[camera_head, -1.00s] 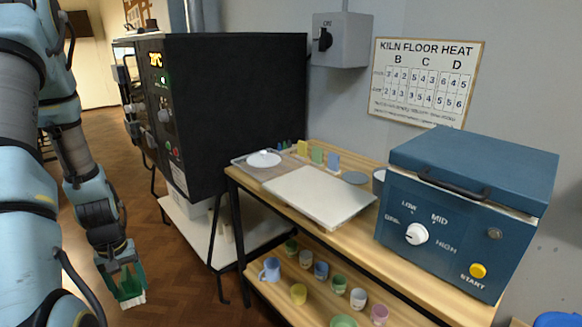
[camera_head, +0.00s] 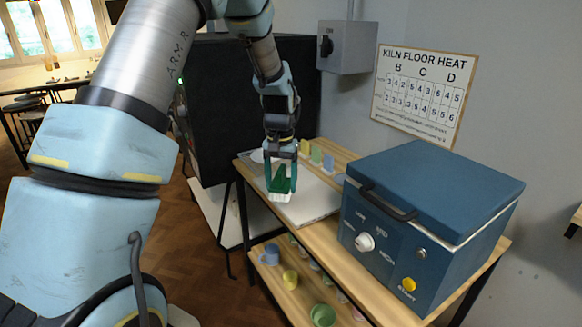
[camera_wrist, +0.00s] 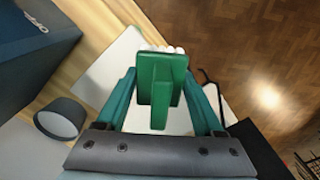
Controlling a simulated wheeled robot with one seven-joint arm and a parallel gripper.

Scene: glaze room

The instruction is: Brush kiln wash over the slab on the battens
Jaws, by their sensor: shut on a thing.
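The white slab (camera_head: 318,207) lies flat on the wooden bench top; the battens under it cannot be made out. My gripper (camera_head: 281,172) points down over the slab, shut on the green brush (camera_head: 280,184). The brush's white bristles face the slab; whether they touch it is unclear. In the wrist view the green brush (camera_wrist: 162,75) sits between my gripper's fingers (camera_wrist: 162,95), with white bristle tips beyond it. The pale slab (camera_wrist: 108,72) shows behind and left of the brush, partly hidden by it and the fingers.
A blue kiln box (camera_head: 430,205) stands right of the slab. A black kiln (camera_head: 225,100) stands behind left. Coloured tiles (camera_head: 316,155) line the bench back, with a white dish (camera_head: 258,156) nearby. Cups fill the lower shelf (camera_head: 280,292). A grey pot (camera_wrist: 60,118) shows in the wrist view.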

